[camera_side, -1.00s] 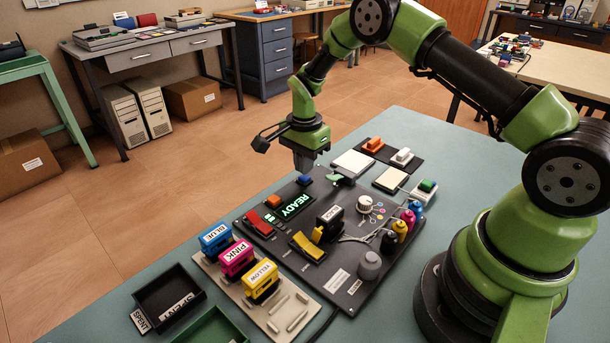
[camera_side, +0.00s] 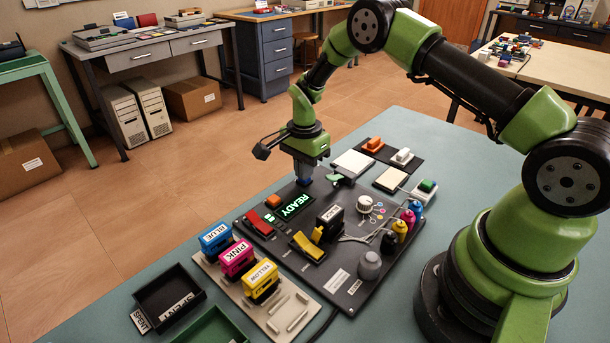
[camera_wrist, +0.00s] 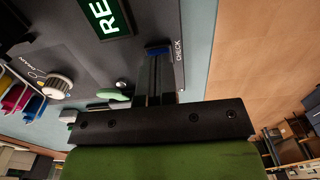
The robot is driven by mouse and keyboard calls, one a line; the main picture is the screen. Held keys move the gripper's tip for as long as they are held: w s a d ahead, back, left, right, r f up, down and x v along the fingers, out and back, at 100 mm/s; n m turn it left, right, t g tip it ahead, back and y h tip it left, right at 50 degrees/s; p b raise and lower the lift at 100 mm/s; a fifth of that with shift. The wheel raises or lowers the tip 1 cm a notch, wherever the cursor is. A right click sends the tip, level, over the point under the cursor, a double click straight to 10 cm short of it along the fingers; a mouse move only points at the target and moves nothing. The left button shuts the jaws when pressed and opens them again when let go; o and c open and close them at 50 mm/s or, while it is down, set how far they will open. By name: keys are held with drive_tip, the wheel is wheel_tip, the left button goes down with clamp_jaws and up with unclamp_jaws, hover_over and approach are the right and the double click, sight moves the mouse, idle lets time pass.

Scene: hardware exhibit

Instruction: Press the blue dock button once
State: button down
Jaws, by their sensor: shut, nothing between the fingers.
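The blue dock button (camera_side: 304,181) sits at the back edge of the dark dock panel (camera_side: 337,273). In the side view my gripper (camera_side: 303,176) is shut and empty, pointing straight down with its tips at the button. In the wrist view the shut fingers (camera_wrist: 158,52) reach to the blue button (camera_wrist: 158,48), and only a strip of its blue shows beyond them. The tips appear to touch the button top; the fingers hide most of it, so I cannot tell how far it is pressed. The green READY display (camera_side: 296,206) is lit beside it.
An orange button (camera_side: 273,201) and a red rocker (camera_side: 258,222) sit left of the display. A green lever (camera_side: 333,178) stands close right of my gripper. Blue, pink and yellow cartridges (camera_side: 237,257) stand on a rack at front left. Small bottles (camera_side: 401,229) stand at the panel's right.

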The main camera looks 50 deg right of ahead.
drive_tip(key=shift+f, duration=0.25)
drive_tip(key=shift+r, duration=3.55)
drive_tip(key=s+a+r+n+t, duration=0.2)
drive_tip(key=s+r+n, duration=0.15)
drive_tip(key=r, duration=0.55)
drive_tip(key=s+a+r+n+t, duration=0.25)
drive_tip(key=s+r, duration=0.25)
drive_tip(key=r, duration=0.5)
drive_tip(key=s+a+r+n+t+y, duration=0.1)
drive_tip(key=s+n, duration=0.3)
drive_tip(key=s, duration=0.4)
drive_tip(key=s+a+r+n+t+y, duration=0.1)
drive_tip(key=s+a+r+n, duration=0.1)
drive_tip(key=s, duration=0.6)
drive_tip(key=shift+a+n+t, duration=0.35)
drive_tip(key=shift+a+n, duration=0.15)
drive_tip(key=shift+n, duration=0.5)
